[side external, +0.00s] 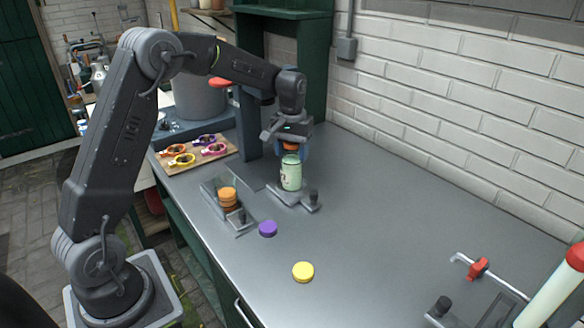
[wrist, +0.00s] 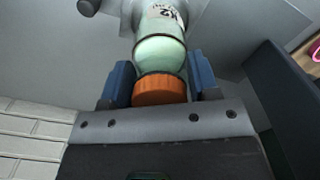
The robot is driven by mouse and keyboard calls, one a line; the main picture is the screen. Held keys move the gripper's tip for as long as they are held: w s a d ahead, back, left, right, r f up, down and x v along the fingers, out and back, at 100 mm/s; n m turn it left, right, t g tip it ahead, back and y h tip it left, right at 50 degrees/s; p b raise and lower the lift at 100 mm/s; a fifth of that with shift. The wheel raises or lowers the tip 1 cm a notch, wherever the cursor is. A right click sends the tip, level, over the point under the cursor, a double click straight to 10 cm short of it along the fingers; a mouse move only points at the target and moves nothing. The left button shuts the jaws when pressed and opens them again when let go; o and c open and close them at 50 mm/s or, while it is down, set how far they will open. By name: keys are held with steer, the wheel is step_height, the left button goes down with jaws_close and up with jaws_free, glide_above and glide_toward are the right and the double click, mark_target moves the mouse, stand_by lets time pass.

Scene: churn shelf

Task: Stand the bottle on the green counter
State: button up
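The bottle (side external: 291,174) is pale green with a printed label and an orange cap (wrist: 160,90). It stands upright at a small metal fixture (side external: 312,205) on the grey worktop. The bottle also shows in the wrist view (wrist: 160,52). My gripper (side external: 290,150) is above the bottle, pointing down, with its blue fingers on either side of the cap. A dark green shelf unit (side external: 314,75) stands behind; no separate green counter top is clear.
A fixture with stacked orange caps (side external: 228,197) is left of the bottle. A purple cap (side external: 268,229) and a yellow cap (side external: 303,271) lie in front. A wooden board (side external: 210,162) holds coloured rings. A white brick wall (side external: 450,90) borders the back; the worktop's right middle is clear.

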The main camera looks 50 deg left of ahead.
steer(key=shift+r, duration=0.15)
steer(key=c, duration=0.5)
steer(key=shift+r, duration=1.4)
steer(key=shift+c, duration=0.2)
step_height(320, 180, up, 8)
steer(key=shift+f, duration=0.2)
steer(key=s+d+m, duration=0.1)
steer(key=s+d, duration=0.2)
steer(key=d, duration=0.3)
steer(key=s+d+r+m, duration=0.1)
steer(key=s+d, duration=0.1)
steer(key=d, duration=0.4)
steer(key=s+d+m, duration=0.1)
steer(key=s+d, duration=0.2)
steer(key=d, duration=0.4)
steer(key=s+d+m, duration=0.3)
steer(key=s+d, duration=0.7)
steer(key=s, duration=0.3)
step_height(320, 180, down, 10)
steer(key=shift+d, duration=0.2)
